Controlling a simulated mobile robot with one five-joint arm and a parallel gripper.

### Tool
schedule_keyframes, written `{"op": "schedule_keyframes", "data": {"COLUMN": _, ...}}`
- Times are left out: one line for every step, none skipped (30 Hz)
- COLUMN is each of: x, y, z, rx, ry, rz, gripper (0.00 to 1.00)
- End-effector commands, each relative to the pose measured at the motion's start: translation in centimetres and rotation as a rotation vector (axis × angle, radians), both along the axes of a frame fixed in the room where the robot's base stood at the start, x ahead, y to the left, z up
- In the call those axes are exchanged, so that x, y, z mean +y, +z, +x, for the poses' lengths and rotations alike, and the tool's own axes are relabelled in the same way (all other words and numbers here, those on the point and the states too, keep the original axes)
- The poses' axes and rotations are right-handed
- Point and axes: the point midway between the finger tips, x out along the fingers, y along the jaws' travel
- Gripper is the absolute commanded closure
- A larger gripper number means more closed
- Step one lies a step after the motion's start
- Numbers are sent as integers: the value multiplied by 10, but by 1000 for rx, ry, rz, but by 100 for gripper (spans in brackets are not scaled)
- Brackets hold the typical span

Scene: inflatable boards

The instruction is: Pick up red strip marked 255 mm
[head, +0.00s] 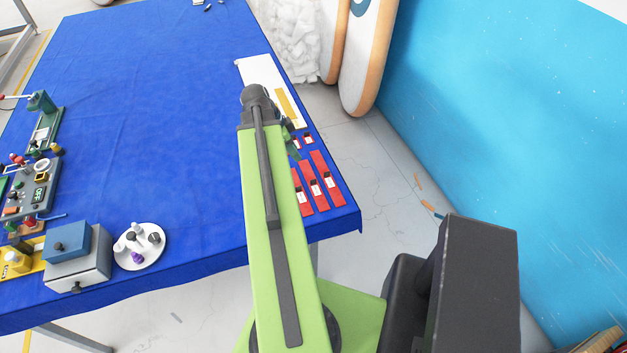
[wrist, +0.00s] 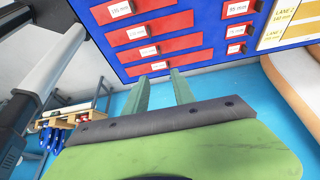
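Several red strips with white labels lie on the blue table cover. The long strips also show in the head view (head: 328,190), right of my arm. My gripper (wrist: 159,74) is open, its two green fingers apart and empty, with the tips just below the near long strip in the picture. The arm mostly hides the gripper in the head view.
Shorter red strips (wrist: 238,30) lie beside the long ones. A white board with yellow lane labels (wrist: 284,22) lies beyond them. The table's right edge (head: 358,215) is close by. A round white tray (head: 140,258) and a blue-grey box (head: 78,262) stand at left. The table's middle is clear.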

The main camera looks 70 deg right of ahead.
Motion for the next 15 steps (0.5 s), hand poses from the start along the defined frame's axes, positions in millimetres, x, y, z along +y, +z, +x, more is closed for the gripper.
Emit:
{"op": "schedule_keyframes", "data": {"x": 0, "y": -1, "z": 0, "rx": 0, "ry": -1, "rz": 0, "gripper": 69}}
{"op": "schedule_keyframes", "data": {"x": 0, "y": -2, "z": 0, "rx": 0, "ry": 0, "rz": 0, "gripper": 69}}
{"op": "schedule_keyframes", "data": {"x": -1, "y": -5, "z": 0, "rx": 0, "ry": 0, "rz": 0, "gripper": 69}}
{"op": "schedule_keyframes", "data": {"x": -1, "y": -8, "z": -1, "rx": 0, "ry": 1, "rz": 0, "gripper": 69}}
{"op": "schedule_keyframes", "data": {"x": -2, "y": -12, "z": -2, "rx": 0, "ry": 1, "rz": 0, "gripper": 69}}
{"op": "schedule_keyframes", "data": {"x": -3, "y": -18, "z": -3, "rx": 0, "ry": 1, "rz": 0, "gripper": 69}}
{"op": "schedule_keyframes", "data": {"x": -4, "y": -23, "z": -4, "rx": 0, "ry": 1, "rz": 0, "gripper": 69}}
{"op": "schedule_keyframes", "data": {"x": -5, "y": -29, "z": -5, "rx": 0, "ry": 2, "rz": 1, "gripper": 69}}
{"op": "schedule_keyframes", "data": {"x": -7, "y": -38, "z": -8, "rx": 0, "ry": 2, "rz": 1, "gripper": 69}}
{"op": "schedule_keyframes", "data": {"x": -8, "y": -45, "z": -10, "rx": 0, "ry": 2, "rz": 1, "gripper": 69}}
{"op": "schedule_keyframes", "data": {"x": -10, "y": -51, "z": -12, "rx": 0, "ry": 2, "rz": 1, "gripper": 69}}
{"op": "schedule_keyframes", "data": {"x": -12, "y": -60, "z": -14, "rx": 0, "ry": 2, "rz": 1, "gripper": 69}}
{"op": "schedule_keyframes", "data": {"x": -14, "y": -67, "z": -16, "rx": 0, "ry": 2, "rz": 1, "gripper": 69}}
{"op": "schedule_keyframes", "data": {"x": -15, "y": -73, "z": -18, "rx": 0, "ry": 2, "rz": 1, "gripper": 69}}
{"op": "schedule_keyframes", "data": {"x": -18, "y": -81, "z": -21, "rx": 0, "ry": 2, "rz": 1, "gripper": 69}}
